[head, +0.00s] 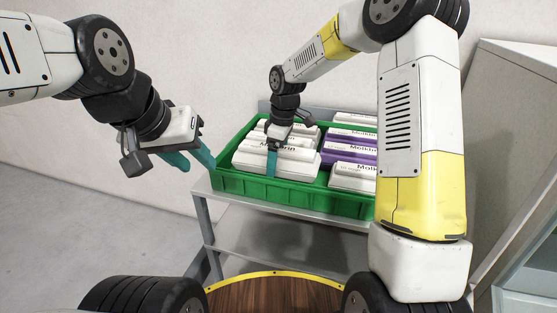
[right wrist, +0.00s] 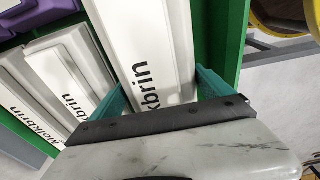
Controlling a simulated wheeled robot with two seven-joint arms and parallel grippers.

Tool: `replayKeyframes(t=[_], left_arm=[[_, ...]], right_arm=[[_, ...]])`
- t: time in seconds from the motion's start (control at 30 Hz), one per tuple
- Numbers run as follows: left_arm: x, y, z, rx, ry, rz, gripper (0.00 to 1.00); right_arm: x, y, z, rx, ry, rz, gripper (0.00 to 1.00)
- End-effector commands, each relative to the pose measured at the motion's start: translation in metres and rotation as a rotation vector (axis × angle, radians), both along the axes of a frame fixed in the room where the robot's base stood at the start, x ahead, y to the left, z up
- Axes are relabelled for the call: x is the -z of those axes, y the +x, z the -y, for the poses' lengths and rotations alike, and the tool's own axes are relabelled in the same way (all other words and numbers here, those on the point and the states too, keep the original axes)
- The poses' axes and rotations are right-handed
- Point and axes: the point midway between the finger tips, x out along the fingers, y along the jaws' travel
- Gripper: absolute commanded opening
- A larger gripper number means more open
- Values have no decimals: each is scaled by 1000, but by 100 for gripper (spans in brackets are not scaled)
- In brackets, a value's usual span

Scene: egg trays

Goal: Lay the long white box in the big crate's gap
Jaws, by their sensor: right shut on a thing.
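The big green crate (head: 260,187) stands on a metal shelf stand and holds rows of long boxes. My right gripper (head: 272,163) is shut across a long white box (head: 302,163) at the crate's front left. In the right wrist view this white box (right wrist: 140,42) lies between my teal fingers, lettering up, beside the green crate wall (right wrist: 225,45). It appears level and within the crate's outline; whether it rests on the bottom cannot be told. My left gripper (head: 190,160) is empty and open, left of the crate, its two teal fingers apart.
More white boxes (right wrist: 35,95) and purple boxes (head: 345,153) fill the crate behind and to the right. My right arm hides the crate's right end. A grey-white cabinet (head: 515,110) stands at the right. A round wooden top (head: 275,295) with a yellow rim is in front.

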Motion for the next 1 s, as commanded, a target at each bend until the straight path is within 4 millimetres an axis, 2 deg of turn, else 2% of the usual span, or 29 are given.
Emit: replayKeyframes(t=[0.3, 0.57, 0.6, 0.63, 0.67, 0.87, 1.0], left_arm=[[0, 0, 0, 0, 0, 0, 36], [0, 0, 0, 0, 0, 0, 36], [0, 0, 0, 0, 0, 0, 36], [0, 0, 0, 0, 0, 0, 36], [0, 0, 0, 0, 0, 0, 36], [0, 0, 0, 0, 0, 0, 36], [0, 0, 0, 0, 0, 0, 36]], right_arm=[[34, 0, 0, 0, 0, 1, 18], [35, 0, 0, 0, 1, 1, 18], [36, 0, 0, 0, 0, 0, 93], [36, 0, 0, 0, 0, 0, 98], [36, 0, 0, 0, 0, 0, 100], [36, 0, 0, 0, 0, 0, 100], [27, 1, 1, 1, 0, 3, 100]])
